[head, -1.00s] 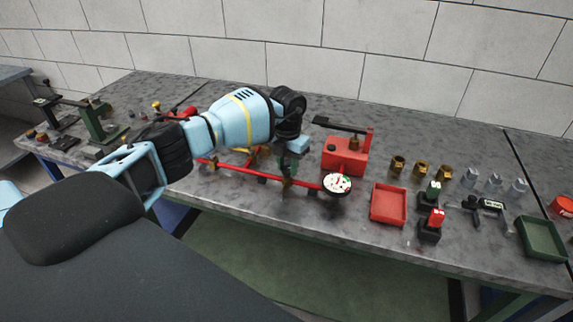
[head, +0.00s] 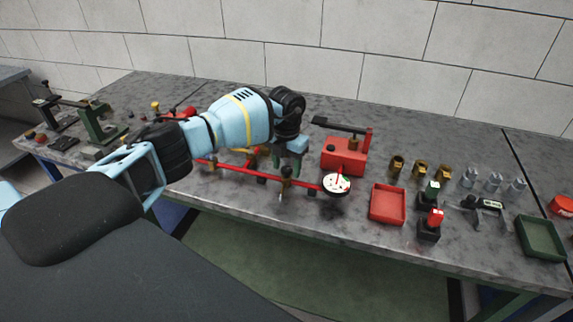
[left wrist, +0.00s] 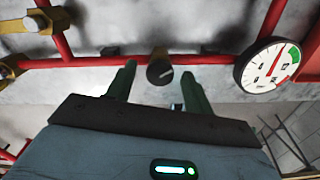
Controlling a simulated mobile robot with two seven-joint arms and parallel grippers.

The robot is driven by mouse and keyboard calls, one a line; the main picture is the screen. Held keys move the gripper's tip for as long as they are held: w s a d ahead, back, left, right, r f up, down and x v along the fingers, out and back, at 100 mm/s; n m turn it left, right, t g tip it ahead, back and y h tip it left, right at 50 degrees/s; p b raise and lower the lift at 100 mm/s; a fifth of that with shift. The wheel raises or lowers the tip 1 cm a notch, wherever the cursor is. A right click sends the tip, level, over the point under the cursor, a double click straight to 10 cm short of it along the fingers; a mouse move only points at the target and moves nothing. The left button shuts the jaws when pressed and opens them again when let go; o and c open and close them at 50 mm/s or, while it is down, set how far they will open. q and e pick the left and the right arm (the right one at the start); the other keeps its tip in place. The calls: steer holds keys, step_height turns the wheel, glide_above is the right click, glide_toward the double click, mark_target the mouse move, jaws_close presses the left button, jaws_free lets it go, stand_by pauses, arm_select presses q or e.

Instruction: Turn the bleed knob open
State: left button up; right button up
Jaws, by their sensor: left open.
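The bleed knob (left wrist: 160,73) is a dark round knob with a pale line across its face, on a brass fitting on the red pipe (left wrist: 85,62). The line lies slightly tilted from the pipe's direction. In the head view the bleed fitting (head: 286,171) stands on the pipe, just below my left gripper (head: 290,161). My left gripper (left wrist: 159,77) is open, with its green fingers on either side of the knob in the left wrist view. I see no contact. A white gauge (head: 337,184) sits at the pipe's right end. My right gripper is not in view.
A red pump box (head: 345,157) with a black lever stands behind the gauge. A red tray (head: 388,204), switches and brass fittings lie to the right. Yellow-handled fittings (left wrist: 38,22) stand left of the knob on the pipework. A tiled wall is behind.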

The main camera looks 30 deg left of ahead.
mark_target(287, 169)
arm_select(q)
steer(key=shift+r, duration=0.1)
step_height(287, 169, up, 8)
steer(key=shift+f, duration=0.2)
stand_by(0.6)
